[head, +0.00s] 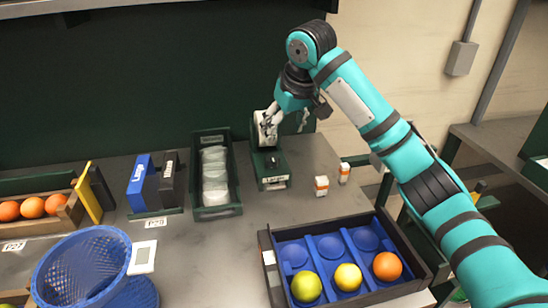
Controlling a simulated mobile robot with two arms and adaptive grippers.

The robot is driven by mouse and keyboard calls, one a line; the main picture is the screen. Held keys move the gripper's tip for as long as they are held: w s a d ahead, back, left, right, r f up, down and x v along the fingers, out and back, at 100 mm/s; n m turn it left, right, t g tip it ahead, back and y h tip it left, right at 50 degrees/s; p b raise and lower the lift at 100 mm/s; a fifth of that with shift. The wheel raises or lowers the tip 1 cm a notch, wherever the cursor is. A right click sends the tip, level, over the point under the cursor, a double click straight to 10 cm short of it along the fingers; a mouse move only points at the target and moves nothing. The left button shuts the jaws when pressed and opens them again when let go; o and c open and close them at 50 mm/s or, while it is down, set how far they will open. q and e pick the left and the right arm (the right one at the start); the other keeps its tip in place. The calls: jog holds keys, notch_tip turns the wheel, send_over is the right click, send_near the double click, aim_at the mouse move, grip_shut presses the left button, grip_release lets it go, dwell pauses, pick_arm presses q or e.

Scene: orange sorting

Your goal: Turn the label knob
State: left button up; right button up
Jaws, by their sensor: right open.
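A dark green label device (272,182) stands at the back of the grey bench, with a small pale panel on its front. A dark knob (272,160) seems to sit on its top, too small to make out clearly. A white roll-like part (262,133) shows above it, partly covered by my gripper. My right gripper (285,122) reaches down from the upper right, open, with its fingers at the roll-like part and above the device. I cannot tell whether it touches anything. My left gripper is not in view.
Two small orange-and-white bottles (321,187) stand right of the device. A green bin (217,212) with white bags stands to its left. In front is a black tray (268,262) with blue cups and several fruits. A blue basket (85,265) is at front left.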

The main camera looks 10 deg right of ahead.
aim_at(274, 159)
jog(key=x, duration=1.2)
jog(key=shift+w+f, duration=0.15)
jog(key=shift+w, duration=0.05)
jog(key=shift+p, duration=0.4)
jog(key=c, duration=1.2)
